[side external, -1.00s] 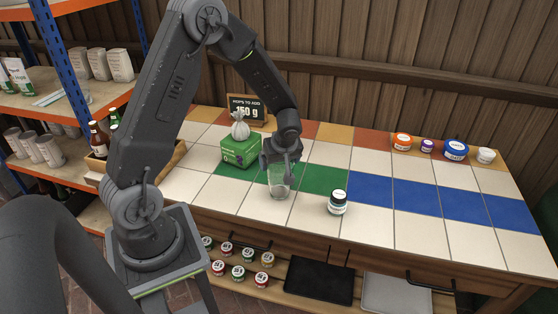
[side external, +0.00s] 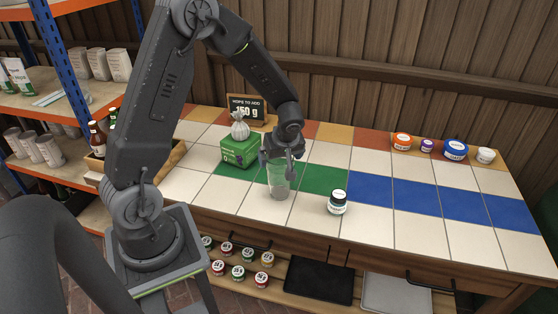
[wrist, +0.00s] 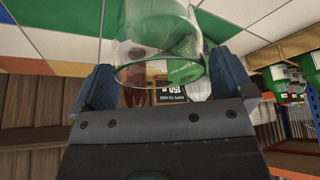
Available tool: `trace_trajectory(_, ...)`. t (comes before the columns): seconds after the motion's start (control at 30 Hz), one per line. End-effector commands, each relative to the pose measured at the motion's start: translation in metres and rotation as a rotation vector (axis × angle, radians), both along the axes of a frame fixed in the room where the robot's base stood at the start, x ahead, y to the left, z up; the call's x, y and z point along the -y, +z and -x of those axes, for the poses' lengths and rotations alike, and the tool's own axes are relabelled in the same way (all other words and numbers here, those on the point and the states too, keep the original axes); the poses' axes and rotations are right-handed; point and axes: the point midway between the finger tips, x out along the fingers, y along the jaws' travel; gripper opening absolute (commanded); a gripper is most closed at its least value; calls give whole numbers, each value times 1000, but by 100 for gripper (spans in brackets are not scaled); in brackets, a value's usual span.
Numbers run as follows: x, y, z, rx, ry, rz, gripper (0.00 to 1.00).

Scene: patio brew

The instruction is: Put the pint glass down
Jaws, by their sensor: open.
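In the wrist view the clear glass (wrist: 160,45) sits between the two blue-grey finger pads (wrist: 160,85), which stand apart with a gap on each side. The glass looks empty, though its base is hard to make out.
A chalkboard sign (side external: 246,108) and several small tubs (side external: 455,149) are at the back. White tiles in front are clear.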

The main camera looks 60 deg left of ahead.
Motion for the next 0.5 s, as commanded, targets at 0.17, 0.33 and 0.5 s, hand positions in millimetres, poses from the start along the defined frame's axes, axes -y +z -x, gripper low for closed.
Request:
trace_trajectory(0.17, 16, 37, 2, 7, -3, -1, 100)
trace_trajectory(0.33, 29, 66, 4, 5, -2, 0, 100)
trace_trajectory(0.5, 37, 82, 5, 2, -2, 0, 100)
